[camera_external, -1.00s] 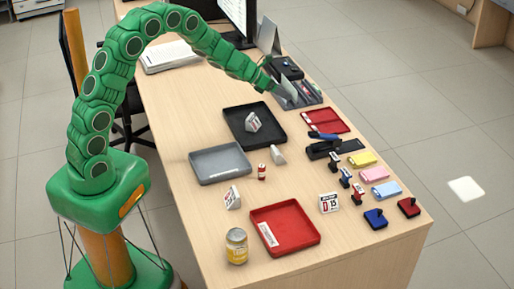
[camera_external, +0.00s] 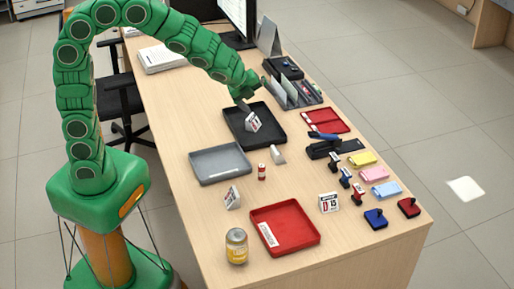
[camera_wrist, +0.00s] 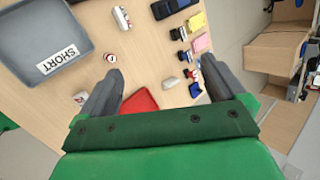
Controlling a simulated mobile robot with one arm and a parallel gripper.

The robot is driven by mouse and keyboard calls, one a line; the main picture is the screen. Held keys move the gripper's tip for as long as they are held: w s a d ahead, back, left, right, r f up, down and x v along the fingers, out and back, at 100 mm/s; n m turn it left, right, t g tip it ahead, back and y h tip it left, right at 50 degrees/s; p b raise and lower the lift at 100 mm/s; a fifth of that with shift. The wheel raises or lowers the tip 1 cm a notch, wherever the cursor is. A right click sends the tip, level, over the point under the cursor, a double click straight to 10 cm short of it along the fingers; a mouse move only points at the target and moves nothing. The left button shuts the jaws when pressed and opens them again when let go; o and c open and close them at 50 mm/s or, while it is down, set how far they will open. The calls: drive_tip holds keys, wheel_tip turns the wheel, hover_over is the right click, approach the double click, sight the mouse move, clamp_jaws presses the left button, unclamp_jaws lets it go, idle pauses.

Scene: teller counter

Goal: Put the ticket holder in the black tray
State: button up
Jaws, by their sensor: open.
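The black tray (camera_external: 236,137) lies on the counter, beyond the grey tray. A small white tent-shaped stand with red and black print, which looks like a ticket holder (camera_external: 252,123), is inside it. Similar white stands are on the counter, one left of the red tray (camera_external: 232,198) and one to its right (camera_external: 329,203). I cannot tell for sure which one is the ticket holder. My gripper (camera_external: 243,105) is over the far part of the black tray, just above the stand in it. In the wrist view my gripper (camera_wrist: 160,80) is open, with nothing between its fingers.
A grey tray (camera_external: 205,176), a red tray (camera_external: 262,210), a jar (camera_external: 236,247) and a small red-and-white cylinder (camera_external: 262,172) are on the near counter. Stamps, a stapler (camera_external: 330,150) and coloured pads line the right. A grey organiser (camera_external: 292,93) stands behind.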

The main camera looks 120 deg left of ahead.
drive_tip(key=s+d+n+g+h, duration=0.2)
drive_tip(key=s+d+n, duration=0.1)
drive_tip(key=s+d, duration=0.6)
drive_tip(key=s+d+n+g+h, duration=0.2)
drive_tip(key=s+d+n, duration=0.2)
drive_tip(key=s+d, duration=0.5)
drive_tip(key=s+d+n+g+h, duration=0.2)
drive_tip(key=s+d, duration=0.7)
drive_tip(key=d, duration=1)
drive_tip(key=shift+r+n, duration=0.3)
drive_tip(key=shift+n, duration=0.6)
